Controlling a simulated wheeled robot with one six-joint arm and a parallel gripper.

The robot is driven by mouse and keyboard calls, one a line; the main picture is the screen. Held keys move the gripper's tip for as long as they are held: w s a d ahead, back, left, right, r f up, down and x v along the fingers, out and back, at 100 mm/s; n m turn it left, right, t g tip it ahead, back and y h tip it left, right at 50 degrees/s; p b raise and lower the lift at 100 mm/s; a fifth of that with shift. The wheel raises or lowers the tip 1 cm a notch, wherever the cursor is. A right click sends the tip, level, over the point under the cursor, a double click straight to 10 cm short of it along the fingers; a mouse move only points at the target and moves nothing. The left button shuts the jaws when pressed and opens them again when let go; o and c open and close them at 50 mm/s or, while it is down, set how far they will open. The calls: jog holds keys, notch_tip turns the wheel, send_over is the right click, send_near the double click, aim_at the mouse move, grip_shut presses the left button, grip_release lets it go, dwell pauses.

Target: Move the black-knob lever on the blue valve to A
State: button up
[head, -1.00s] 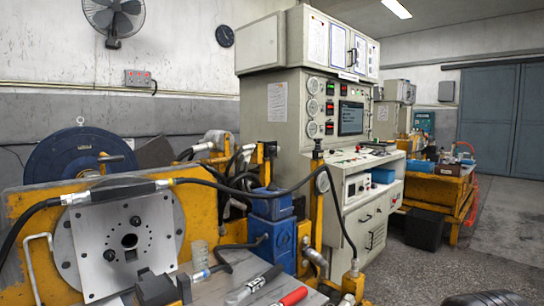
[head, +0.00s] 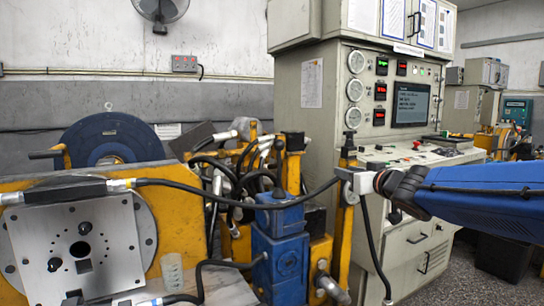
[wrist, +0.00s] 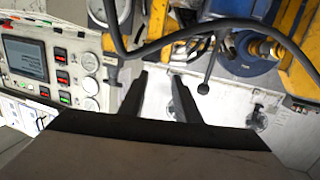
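The blue valve (head: 280,243) stands upright left of the yellow post in the head view. In the wrist view, a thin dark lever with a black knob (wrist: 203,88) hangs just right of my gripper (wrist: 158,77), near a round blue part (wrist: 243,55). My gripper's two fingers are apart with nothing between them. In the head view my gripper (head: 348,177) reaches in from the right, apart from the valve and the knob. No A mark is readable.
A black hose (head: 240,204) crosses in front of the valve; it also arches across the wrist view (wrist: 160,47). The yellow post (head: 345,235) stands right of the valve. A control cabinet (head: 305,125) is behind, and a metal plate (head: 110,235) is at left.

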aim_at(279, 163)
jog(key=w+a+n+g+y, duration=0.1)
jog(key=w+a+y, duration=0.1)
jog(key=w+a, duration=0.3)
jog(key=w+a+r+n+g+y, duration=0.1)
jog(key=w+a, duration=0.3)
jog(key=a, duration=0.6)
jog(key=w+a+n+g+y, duration=0.1)
jog(key=w+a+n+y, duration=0.1)
jog(key=w+a, duration=0.3)
jog(key=a+y, duration=0.1)
jog(key=a, duration=0.2)
jog(key=shift+w+a+r, duration=0.3)
jog(key=shift+w+r, duration=0.05)
grip_shut()
